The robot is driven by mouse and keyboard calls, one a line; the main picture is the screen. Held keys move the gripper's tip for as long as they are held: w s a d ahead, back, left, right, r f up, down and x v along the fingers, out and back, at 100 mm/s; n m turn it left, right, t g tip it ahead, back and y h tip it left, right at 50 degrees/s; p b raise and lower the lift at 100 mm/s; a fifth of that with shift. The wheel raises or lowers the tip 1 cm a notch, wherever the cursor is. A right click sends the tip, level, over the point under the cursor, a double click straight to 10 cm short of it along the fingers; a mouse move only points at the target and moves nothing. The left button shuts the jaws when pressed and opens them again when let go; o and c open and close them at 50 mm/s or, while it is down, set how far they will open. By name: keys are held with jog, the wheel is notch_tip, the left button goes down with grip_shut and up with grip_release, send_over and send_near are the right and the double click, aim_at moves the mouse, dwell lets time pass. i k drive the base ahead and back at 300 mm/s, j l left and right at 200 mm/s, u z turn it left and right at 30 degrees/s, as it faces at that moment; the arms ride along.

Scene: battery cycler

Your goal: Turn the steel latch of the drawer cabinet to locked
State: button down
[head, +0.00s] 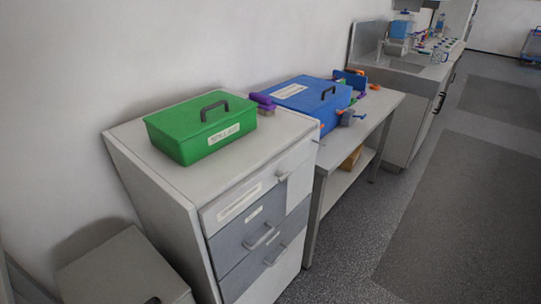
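The drawer cabinet (155,185) stands in the left middle of the head view, with its drawer fronts facing the lower right. A small grey piece that looks like the steel latch (283,176) sits at the upper right of its front, beside the white top drawer front (222,214). It is too small to tell which way it is turned. Two grey drawer fronts with bar handles (262,238) lie below and look closed. My gripper is not in view.
A green lidded box (185,148) stands on the cabinet. A bench (385,101) with a blue box (305,97) and small tools adjoins it on the right. A grey bin (118,268) stands at lower left. The floor (345,235) before the cabinet looks clear.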

aim_at(282, 177)
jog(key=i+z, duration=0.35)
jog(key=i+j+z, duration=0.1)
jog(key=i+z, duration=0.3)
